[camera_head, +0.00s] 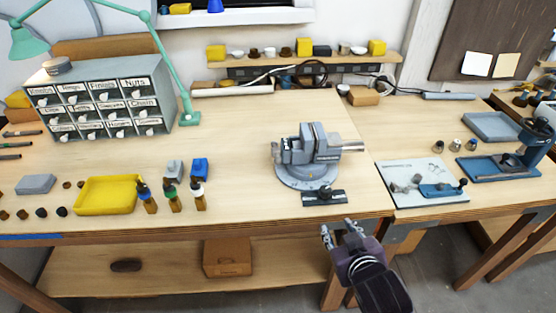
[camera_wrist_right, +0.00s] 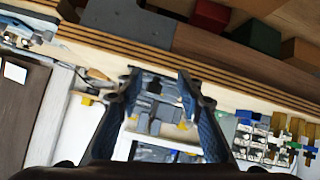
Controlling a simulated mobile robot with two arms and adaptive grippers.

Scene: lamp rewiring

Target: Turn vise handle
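The grey vise (camera_head: 302,152) stands on its round base on the wooden workbench, right of the middle in the head view. A light grey bar (camera_head: 345,147) sticks out from its right side; I cannot tell whether this is the handle. My right gripper (camera_head: 338,229) is in front of the bench edge, below and right of the vise, apart from it. In the right wrist view its fingers (camera_wrist_right: 159,78) are spread and nothing is held between them. Grey-blue shapes show beyond the fingers, too unclear to name. My left gripper is not in view.
A black tool (camera_head: 323,197) lies at the bench edge before the vise. Small bottles (camera_head: 171,197) and a yellow tray (camera_head: 108,195) are left. A grey board (camera_head: 404,181) with parts and a blue press (camera_head: 500,165) are right.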

